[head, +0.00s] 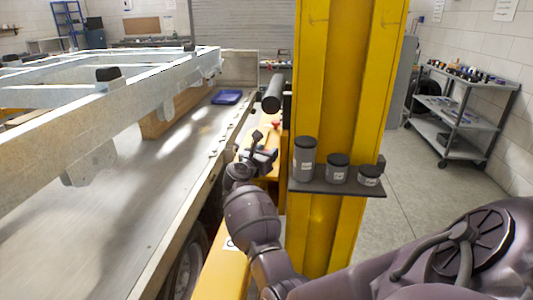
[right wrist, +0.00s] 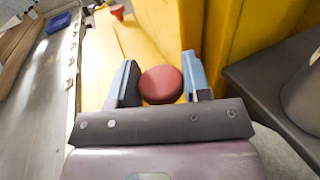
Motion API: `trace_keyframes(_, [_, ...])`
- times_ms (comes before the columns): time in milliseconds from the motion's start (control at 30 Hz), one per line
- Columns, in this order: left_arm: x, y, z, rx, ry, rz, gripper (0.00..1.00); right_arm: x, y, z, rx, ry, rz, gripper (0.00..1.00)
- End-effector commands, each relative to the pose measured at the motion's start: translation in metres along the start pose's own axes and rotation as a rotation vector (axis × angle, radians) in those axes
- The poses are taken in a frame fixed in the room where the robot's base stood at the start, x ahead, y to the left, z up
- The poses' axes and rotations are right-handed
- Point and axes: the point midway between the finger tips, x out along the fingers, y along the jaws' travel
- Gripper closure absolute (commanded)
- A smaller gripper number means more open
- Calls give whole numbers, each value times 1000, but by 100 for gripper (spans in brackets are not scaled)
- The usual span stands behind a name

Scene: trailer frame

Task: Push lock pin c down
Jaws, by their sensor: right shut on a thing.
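A lock pin with a round red knob (right wrist: 161,84) sits between the two fingers of my right gripper (right wrist: 160,80) in the right wrist view. The fingers are shut on it from both sides. Its shaft is hidden under the knob, and I see no letter on it. In the head view my right gripper (head: 262,157) is low over the yellow beam beside the trailer, and it hides the held knob. A second red knob (right wrist: 118,10) stands farther along the beam, and it also shows in the head view (head: 275,124). My left gripper is not in view.
A yellow post (head: 345,90) rises just right of the gripper. A dark shelf (head: 330,187) on it carries several grey jars. The trailer bed (head: 130,210) lies left, with a blue tray (head: 227,97). A cart (head: 455,110) stands at the far right.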

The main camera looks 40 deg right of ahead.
Motion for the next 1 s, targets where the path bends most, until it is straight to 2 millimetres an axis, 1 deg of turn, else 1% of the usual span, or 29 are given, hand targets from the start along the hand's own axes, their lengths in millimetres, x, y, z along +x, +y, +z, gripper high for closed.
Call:
trace_keyframes(33, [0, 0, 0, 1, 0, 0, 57, 0, 0, 0, 0, 0, 0, 87])
trace_keyframes(100, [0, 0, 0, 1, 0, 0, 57, 0, 0, 0, 0, 0, 0, 98])
trace_keyframes(133, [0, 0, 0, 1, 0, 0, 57, 0, 0, 0, 0, 0, 0, 99])
trace_keyframes(267, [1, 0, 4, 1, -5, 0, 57, 0, 0, -5, -1, 0, 0, 99])
trace_keyframes(433, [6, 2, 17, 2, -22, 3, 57, 0, 0, -26, -4, 3, -1, 99])
trace_keyframes(533, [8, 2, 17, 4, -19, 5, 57, 0, 0, -37, -5, 4, -1, 99])
trace_keyframes(700, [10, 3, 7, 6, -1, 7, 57, 0, 0, -37, -2, 3, 0, 99])
trace_keyframes(867, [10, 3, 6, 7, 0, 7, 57, -1, 0, -38, -2, 5, 0, 99])
trace_keyframes(900, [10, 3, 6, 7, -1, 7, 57, -1, 0, -38, -2, 6, 0, 52])
trace_keyframes(967, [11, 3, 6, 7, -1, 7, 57, -1, 0, -38, -2, 5, 0, 43])
trace_keyframes(1000, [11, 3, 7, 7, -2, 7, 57, 0, 0, -37, -2, 5, 0, 37])
